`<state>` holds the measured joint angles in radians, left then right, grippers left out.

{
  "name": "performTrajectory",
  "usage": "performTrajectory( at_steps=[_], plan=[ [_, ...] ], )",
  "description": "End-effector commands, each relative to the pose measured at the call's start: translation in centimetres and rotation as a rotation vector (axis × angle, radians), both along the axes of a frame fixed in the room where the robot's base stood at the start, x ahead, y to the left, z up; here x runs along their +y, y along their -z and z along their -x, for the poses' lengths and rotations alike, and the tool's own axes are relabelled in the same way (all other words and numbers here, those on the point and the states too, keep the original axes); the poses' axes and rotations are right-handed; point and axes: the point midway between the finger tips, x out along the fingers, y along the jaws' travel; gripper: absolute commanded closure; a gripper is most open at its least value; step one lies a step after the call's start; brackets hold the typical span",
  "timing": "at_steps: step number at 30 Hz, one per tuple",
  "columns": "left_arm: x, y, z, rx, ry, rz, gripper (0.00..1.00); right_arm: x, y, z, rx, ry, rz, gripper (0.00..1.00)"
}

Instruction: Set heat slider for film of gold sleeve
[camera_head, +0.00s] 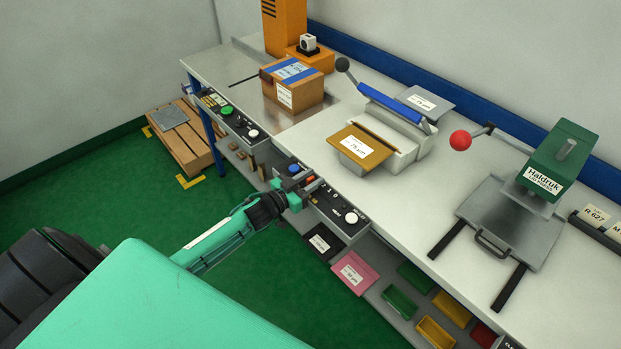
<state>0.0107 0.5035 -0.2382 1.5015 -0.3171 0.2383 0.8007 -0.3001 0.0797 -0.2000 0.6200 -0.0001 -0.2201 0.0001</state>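A gold sleeve (373,138) with a white label, which seems to read 75 µm, lies at the front of the white sealer (405,152) on the bench. A dark control panel (333,203) on the bench's front edge carries a blue button (294,168), a small orange-red part (311,179) and a white knob (351,217). My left gripper (306,186) is at the panel's left part, close to the orange-red part. Its fingers are too small to tell a gap or contact. The slider's setting is not readable. My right gripper is not in view.
A grey sleeve (427,101) lies behind the sealer's blue bar. Black (323,242) and pink (355,273) sleeves lie on the lower shelf. A cardboard box (298,91) and another panel (232,116) are at left; a green press (556,158) stands at right.

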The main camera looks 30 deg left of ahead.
Motion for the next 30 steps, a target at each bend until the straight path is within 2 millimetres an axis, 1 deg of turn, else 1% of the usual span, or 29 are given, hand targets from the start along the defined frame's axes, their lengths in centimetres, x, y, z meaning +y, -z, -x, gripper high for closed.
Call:
performTrajectory(
  at_steps=[6, 7, 9, 12, 19, 25, 30],
  plan=[
    [0.0, 0.0, 0.0, 0.0, 0.0, 0.0, 0.67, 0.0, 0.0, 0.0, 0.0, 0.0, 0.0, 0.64],
    [0.0, 0.0, 0.0, 0.0, 0.0, 0.0, 0.69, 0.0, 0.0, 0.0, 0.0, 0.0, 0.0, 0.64],
    [0.0, 0.0, 0.0, 0.0, 0.0, 0.0, 0.83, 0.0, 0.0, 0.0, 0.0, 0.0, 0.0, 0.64],
    [0.0, 0.0, 0.0, 0.0, 0.0, 0.0, 1.0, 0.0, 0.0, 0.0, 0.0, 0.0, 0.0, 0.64],
    [-0.2, 0.0, 0.1, 0.0, 0.0, 0.001, 1.0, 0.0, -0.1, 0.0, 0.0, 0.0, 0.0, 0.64],
    [-2.2, 0.0, 0.9, 0.003, 0.0, 0.003, 1.0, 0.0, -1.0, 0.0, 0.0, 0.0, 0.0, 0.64],
    [-2.3, 0.1, 0.9, 0.002, -0.001, -0.001, 1.0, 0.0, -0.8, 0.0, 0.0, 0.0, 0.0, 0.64]
  ],
)
